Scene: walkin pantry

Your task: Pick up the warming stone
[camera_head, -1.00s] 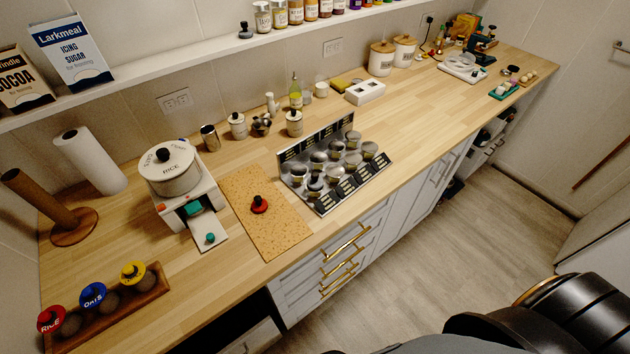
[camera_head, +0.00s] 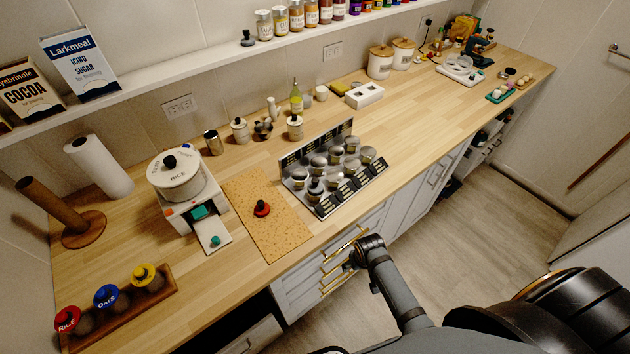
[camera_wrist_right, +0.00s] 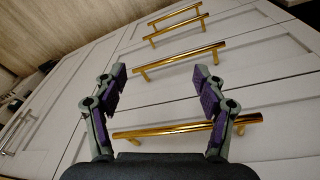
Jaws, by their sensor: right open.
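I cannot tell for sure which thing is the warming stone. A small red piece with a black knob (camera_head: 262,208) sits alone on the cork board (camera_head: 284,240) on the counter. My right gripper (camera_head: 362,248) is at the counter's front side, before the drawers, apart from the red piece. In the right wrist view its two purple-padded fingers (camera_wrist_right: 158,85) are spread and empty, facing brass drawer handles. My left gripper is not in view.
A rack of silver-lidded jars (camera_head: 331,180) stands right of the cork board. The rice dispenser (camera_head: 178,178) stands left of it. A wooden holder (camera_head: 122,312) with red, blue and yellow-topped pieces is at the front left. The counter right of the rack is largely clear.

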